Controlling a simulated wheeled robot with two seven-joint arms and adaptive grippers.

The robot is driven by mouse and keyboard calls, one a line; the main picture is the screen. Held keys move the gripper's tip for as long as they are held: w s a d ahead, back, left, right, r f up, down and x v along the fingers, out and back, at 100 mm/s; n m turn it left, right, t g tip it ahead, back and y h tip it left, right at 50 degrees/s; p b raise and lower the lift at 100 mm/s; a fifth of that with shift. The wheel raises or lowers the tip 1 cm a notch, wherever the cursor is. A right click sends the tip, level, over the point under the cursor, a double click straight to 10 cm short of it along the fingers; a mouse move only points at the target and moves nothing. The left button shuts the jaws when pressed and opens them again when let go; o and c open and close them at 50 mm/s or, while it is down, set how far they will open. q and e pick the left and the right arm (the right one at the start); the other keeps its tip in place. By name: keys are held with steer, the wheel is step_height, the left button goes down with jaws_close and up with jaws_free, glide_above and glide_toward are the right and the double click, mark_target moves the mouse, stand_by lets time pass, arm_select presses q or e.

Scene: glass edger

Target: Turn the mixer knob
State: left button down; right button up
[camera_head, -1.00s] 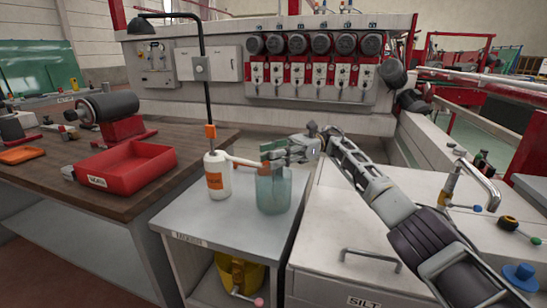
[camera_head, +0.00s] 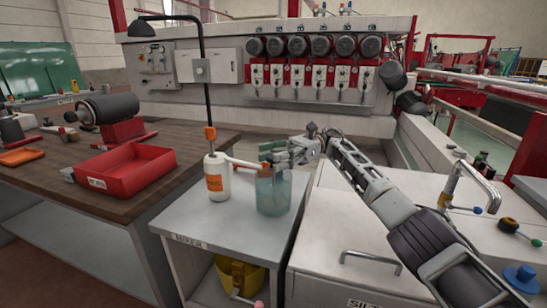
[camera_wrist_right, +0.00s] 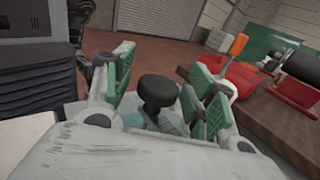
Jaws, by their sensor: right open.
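The mixer knob (camera_wrist_right: 158,90) is round and black. In the right wrist view it stands between the green-padded fingers of my right gripper (camera_wrist_right: 163,84), with the fingers spread on either side. In the head view the right gripper (camera_head: 274,154) is at the rim of a teal translucent jar (camera_head: 273,192), and its fingers hide the knob there. The jar stands on a grey stand (camera_head: 225,225) labelled MIXER. I cannot tell whether a finger touches the knob. My left gripper is not in view.
A white bottle (camera_head: 217,190) with an orange label stands just left of the jar. A red tray (camera_head: 135,172) lies on the wooden bench. A tap (camera_head: 478,180) and a blue knob (camera_head: 520,275) are at the right. A yellow bucket (camera_head: 250,275) is under the stand.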

steer(key=shift+r, duration=5)
steer(key=shift+f, duration=0.1)
